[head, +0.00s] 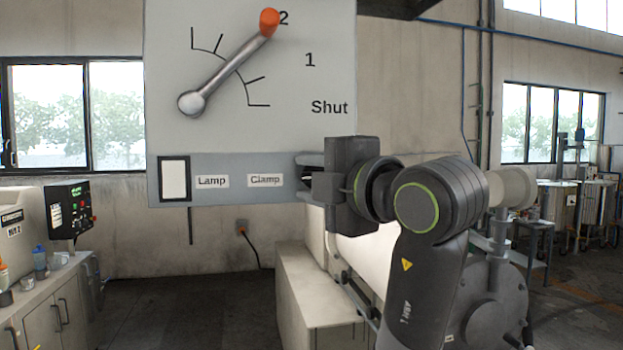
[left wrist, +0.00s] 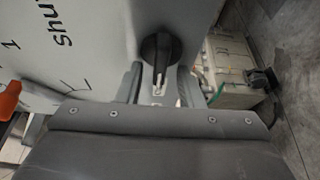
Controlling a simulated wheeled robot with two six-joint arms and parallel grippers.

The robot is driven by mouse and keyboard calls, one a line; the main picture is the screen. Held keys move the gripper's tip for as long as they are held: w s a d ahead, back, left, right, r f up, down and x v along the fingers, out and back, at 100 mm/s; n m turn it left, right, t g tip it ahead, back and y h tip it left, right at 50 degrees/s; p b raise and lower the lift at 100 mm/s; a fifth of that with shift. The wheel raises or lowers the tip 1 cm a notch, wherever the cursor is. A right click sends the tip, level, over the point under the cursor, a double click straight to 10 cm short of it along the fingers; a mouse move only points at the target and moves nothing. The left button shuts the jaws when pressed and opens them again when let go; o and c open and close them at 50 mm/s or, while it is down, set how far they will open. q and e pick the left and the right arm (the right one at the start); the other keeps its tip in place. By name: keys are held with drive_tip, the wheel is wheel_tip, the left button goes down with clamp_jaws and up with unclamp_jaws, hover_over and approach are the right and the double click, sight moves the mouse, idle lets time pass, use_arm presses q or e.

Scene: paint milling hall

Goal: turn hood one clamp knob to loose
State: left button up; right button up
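The black clamp knob (left wrist: 157,48) shows in the left wrist view, with a white mark on its narrow grip. In the head view it is mostly hidden by my gripper, just right of the "Clamp" label (head: 265,180) on the hood's grey lower strip. My left gripper (head: 310,176) is at the right end of this strip. In the left wrist view its two fingers (left wrist: 161,88) stand apart, one on each side of the knob's grip, with gaps that seem to remain. I cannot tell which position the knob points to. My right gripper is not in view.
Above the strip, a lever (head: 222,76) with an orange end points to "2" on the white panel (head: 250,130). A white lamp switch (head: 174,180) sits left of the "Lamp" label. A bench with a control box (head: 70,210) is at the left.

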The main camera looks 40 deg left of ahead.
use_arm(q)
drive_tip(key=shift+s, duration=0.15)
drive_tip(key=shift+s+d, duration=0.1)
drive_tip(key=shift+d, duration=0.15)
drive_tip(key=b+v, duration=0.6)
drive_tip(key=v, duration=1.1)
drive_tip(key=shift+r, duration=0.1)
